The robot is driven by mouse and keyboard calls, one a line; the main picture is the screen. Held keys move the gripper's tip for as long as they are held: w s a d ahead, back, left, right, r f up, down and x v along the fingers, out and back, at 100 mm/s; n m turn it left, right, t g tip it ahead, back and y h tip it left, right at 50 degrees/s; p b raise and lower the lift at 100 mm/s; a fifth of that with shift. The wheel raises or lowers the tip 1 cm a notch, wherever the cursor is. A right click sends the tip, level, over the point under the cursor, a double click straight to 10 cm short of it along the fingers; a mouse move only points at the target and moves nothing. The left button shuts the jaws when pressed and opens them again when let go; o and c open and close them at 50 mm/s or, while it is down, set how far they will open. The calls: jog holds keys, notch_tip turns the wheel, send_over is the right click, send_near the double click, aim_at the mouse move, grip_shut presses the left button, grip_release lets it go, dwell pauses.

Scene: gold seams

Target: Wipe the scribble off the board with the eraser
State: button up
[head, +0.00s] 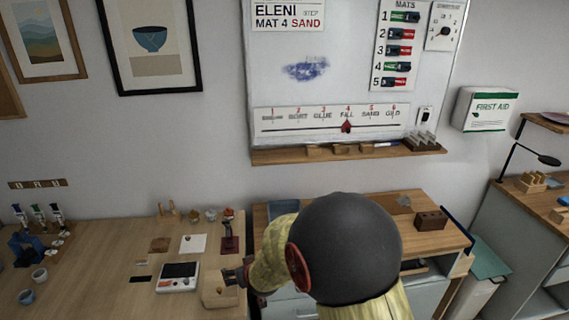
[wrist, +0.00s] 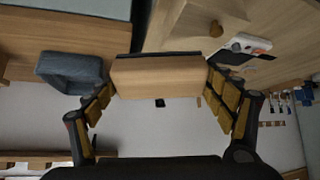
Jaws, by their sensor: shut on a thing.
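The whiteboard (head: 350,85) hangs on the wall in the head view, with a dark blue scribble (head: 305,69) left of its middle. My gripper (wrist: 162,82) is shut on the eraser (wrist: 158,77), a pale wooden block with a dark strip along one long side, seen between the fingers in the wrist view. In the head view my gripper (head: 240,277) is low over the worktop, well below the board and to its left. My own arm covers much of the area there, and I cannot make out the eraser clearly in that view.
A ledge (head: 350,154) under the board holds wooden blocks and a pen. The worktop (head: 100,270) carries a white device (head: 178,277), a knobbed wooden piece (head: 219,291) near my gripper, cups and small cards. A first aid box (head: 487,109) hangs right of the board.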

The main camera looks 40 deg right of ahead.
jog(key=w+d+r+m+t+h+b, duration=0.1)
jog(key=d+r+t+h, duration=0.15)
jog(key=d+r, duration=0.9)
jog(key=w+d+r+m+t+h, duration=0.1)
jog(key=d+r+m+t+h, duration=0.15)
jog(key=d+r, duration=0.9)
jog(key=s+a+r+t+h, duration=0.1)
jog(key=s+r+t+h, duration=0.1)
jog(key=r, duration=1.1)
jog(key=s+a+r+t+h, duration=0.1)
jog(key=s+r+t, duration=0.1)
jog(key=r, duration=1.2)
jog(key=shift+a+n+t+h+b, duration=0.15)
jog(key=shift+n+t+h+b, duration=0.25)
jog(key=shift+t, duration=0.4)
jog(key=shift+s+r, duration=0.1)
